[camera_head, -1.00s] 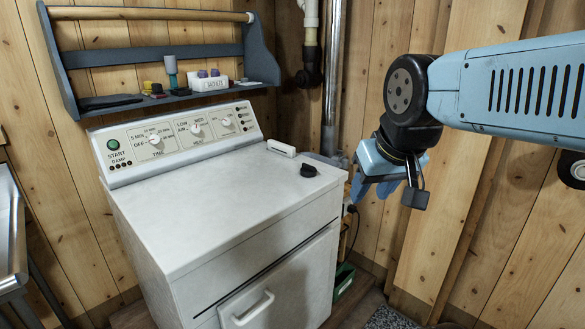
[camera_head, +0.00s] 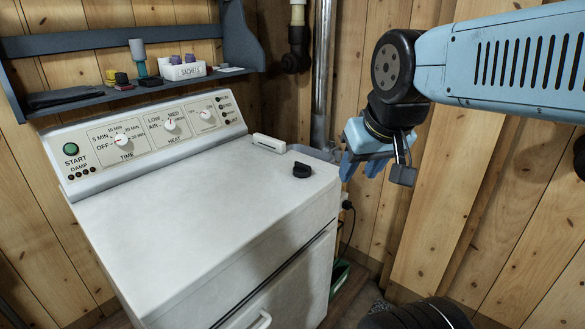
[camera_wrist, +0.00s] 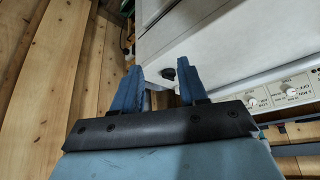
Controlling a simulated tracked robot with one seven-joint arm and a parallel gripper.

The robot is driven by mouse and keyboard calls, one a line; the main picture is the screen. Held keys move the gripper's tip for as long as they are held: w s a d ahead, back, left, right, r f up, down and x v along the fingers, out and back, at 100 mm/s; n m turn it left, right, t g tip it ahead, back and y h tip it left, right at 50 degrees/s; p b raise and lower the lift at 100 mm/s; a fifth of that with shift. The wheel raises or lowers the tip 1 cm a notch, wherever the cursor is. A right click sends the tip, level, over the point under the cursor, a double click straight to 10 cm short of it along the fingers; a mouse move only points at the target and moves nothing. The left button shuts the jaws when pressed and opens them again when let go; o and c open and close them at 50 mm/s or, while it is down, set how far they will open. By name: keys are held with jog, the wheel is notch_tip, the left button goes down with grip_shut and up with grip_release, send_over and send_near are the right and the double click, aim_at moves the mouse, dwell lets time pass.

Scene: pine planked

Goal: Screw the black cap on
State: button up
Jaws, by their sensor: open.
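The black cap (camera_head: 302,169) is a small round knob-like piece with a raised ridge. It rests on the white top of the dryer (camera_head: 200,215), near the right corner. It also shows in the wrist view (camera_wrist: 168,74), seen between my two blue fingers and beyond them. My gripper (camera_head: 361,167) is open and empty, in the air off the right side of the dryer, apart from the cap. In the wrist view my gripper (camera_wrist: 158,84) has its fingers spread. Whether anything lies under the cap is hidden.
A white block (camera_head: 269,142) sits at the back edge of the dryer top. The control panel (camera_head: 145,140) rises behind. A blue shelf (camera_head: 60,100) holds a sachet box (camera_head: 183,70) and small items. A metal pipe (camera_head: 322,70) runs down the wall. The dryer top is mostly clear.

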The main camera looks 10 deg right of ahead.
jog(key=shift+o, duration=1.3)
jog(key=shift+w+f, duration=0.1)
jog(key=shift+o, duration=0.7)
jog(key=shift+w+a+f+m+y, duration=0.2)
jog(key=shift+f+m+y, duration=0.1)
jog(key=shift+m, duration=0.1)
jog(key=o, duration=0.6)
jog(key=w+a+f+m+y, duration=0.1)
jog(key=w+a+f+m+g+y, duration=0.1)
jog(key=w+m, duration=0.1)
jog(key=w+a+f+m+g+y, duration=0.1)
jog(key=m, duration=0.1)
jog(key=shift+w+f+y, duration=0.25)
jog(key=shift+w+y, duration=0.15)
jog(key=m+t+y, duration=0.3)
jog(key=m+t, duration=0.4)
jog(key=m, duration=1.6)
send_near(297, 166)
jog(key=shift+d+x, duration=0.15)
jog(key=shift+x, duration=2.15)
jog(key=shift+d+x, duration=0.15)
jog(key=shift+x, duration=2.1)
